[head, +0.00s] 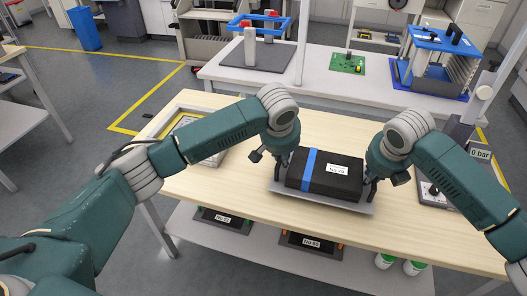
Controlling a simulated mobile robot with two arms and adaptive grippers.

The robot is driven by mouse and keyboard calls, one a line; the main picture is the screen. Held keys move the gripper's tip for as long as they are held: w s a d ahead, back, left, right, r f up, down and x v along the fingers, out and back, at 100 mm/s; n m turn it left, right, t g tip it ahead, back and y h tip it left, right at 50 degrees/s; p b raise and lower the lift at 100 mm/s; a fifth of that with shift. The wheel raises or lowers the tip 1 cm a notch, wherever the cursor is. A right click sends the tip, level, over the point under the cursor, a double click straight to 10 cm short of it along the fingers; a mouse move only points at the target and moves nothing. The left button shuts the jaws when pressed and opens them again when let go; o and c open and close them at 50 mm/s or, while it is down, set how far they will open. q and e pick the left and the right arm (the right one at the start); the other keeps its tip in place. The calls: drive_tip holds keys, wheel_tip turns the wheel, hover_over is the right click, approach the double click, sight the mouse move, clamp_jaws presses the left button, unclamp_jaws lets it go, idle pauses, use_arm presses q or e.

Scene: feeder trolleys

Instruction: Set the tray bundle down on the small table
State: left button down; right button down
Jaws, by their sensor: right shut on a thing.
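The tray bundle (322,174) is a dark, flat stack with a blue strap and a white label, lying level on a thin grey plate. It is over the middle of the small wooden-topped table (430,225); I cannot tell whether the plate touches the top. My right gripper (370,188) is at the bundle's right end and shut on it. My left gripper (279,172) is at its left end; its fingertips are partly hidden and I cannot tell how far they are closed.
A framed tray (205,150) lies at the table's left, partly behind my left arm. Another item (432,194) lies at the right, under my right arm. Labelled dark trays (222,220) and white bottles (414,267) are on the lower shelf. A white bench (315,84) stands behind.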

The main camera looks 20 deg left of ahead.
use_arm(q)
drive_tip(key=shift+f+b, duration=0.55)
drive_tip(key=shift+f, duration=0.15)
use_arm(e)
drive_tip(key=shift+d+f, duration=0.1)
drive_tip(key=shift+f, duration=0.65)
use_arm(q)
drive_tip(key=c, duration=2.1)
unclamp_jaws()
drive_tip(key=shift+a+f, duration=0.1)
drive_tip(key=shift+f, duration=0.15)
use_arm(e)
drive_tip(key=c, duration=2.1)
unclamp_jaws()
drive_tip(key=shift+f, duration=0.2)
use_arm(q)
drive_tip(key=o, duration=0.5)
drive_tip(key=shift+r, duration=0.2)
drive_tip(key=shift+c, duration=0.2)
use_arm(e)
drive_tip(key=o, duration=0.5)
drive_tip(key=shift+r, duration=0.15)
drive_tip(key=shift+c, duration=0.2)
drive_tip(key=shift+r, duration=0.1)
